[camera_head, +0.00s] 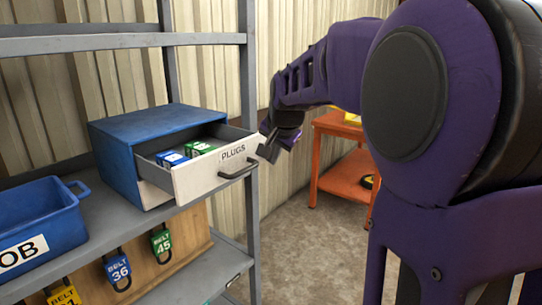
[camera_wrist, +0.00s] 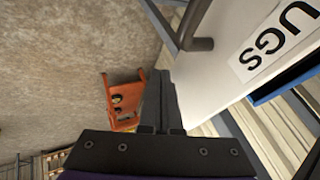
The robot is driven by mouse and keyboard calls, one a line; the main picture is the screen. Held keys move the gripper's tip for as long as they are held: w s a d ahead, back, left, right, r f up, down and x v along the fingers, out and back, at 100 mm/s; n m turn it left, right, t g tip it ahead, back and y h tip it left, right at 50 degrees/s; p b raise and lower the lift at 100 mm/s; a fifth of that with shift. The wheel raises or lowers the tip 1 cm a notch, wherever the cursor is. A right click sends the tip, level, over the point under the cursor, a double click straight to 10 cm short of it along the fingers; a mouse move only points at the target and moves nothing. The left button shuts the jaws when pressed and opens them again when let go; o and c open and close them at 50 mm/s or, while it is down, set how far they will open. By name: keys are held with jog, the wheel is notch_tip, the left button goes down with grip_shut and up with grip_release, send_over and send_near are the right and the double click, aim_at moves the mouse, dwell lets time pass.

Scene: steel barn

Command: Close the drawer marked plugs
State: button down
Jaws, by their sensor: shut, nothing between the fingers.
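The drawer marked PLUGS (camera_head: 215,168) has a white front and sticks out open from a blue cabinet (camera_head: 140,150) on a grey shelf. Its dark bar handle (camera_head: 238,170) is on the front, right of and below the label. Inside lie a blue box (camera_head: 171,159) and a green box (camera_head: 199,149). My gripper (camera_head: 268,150) is shut and empty beside the right end of the drawer front; I cannot tell whether it touches. In the wrist view the shut fingers (camera_wrist: 158,80) are beside the white front (camera_wrist: 215,75), with the handle (camera_wrist: 196,44) above.
A shelf upright (camera_head: 250,80) stands just behind the drawer's right end. A blue bin (camera_head: 45,228) is on the shelf at the left. Tagged padlocks (camera_head: 118,270) hang on a wooden board below. An orange table (camera_head: 335,125) stands behind my arm.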

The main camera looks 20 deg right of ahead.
jog(key=shift+w+a, duration=0.15)
dwell(0.3)
jog(key=w+a+p, duration=0.2)
jog(key=w+a, duration=0.1)
jog(key=w, duration=0.1)
jog(key=w+a+p, duration=0.2)
jog(key=w+a, duration=0.1)
jog(key=w, duration=0.1)
jog(key=w+a+p, duration=0.1)
jog(key=w+a, duration=0.2)
jog(key=w, duration=0.2)
jog(key=shift+a+r+p, duration=0.1)
jog(key=shift+a+p, duration=0.15)
jog(key=shift+p, duration=0.15)
jog(key=shift+w+a, duration=0.1)
jog(key=shift+r, duration=0.15)
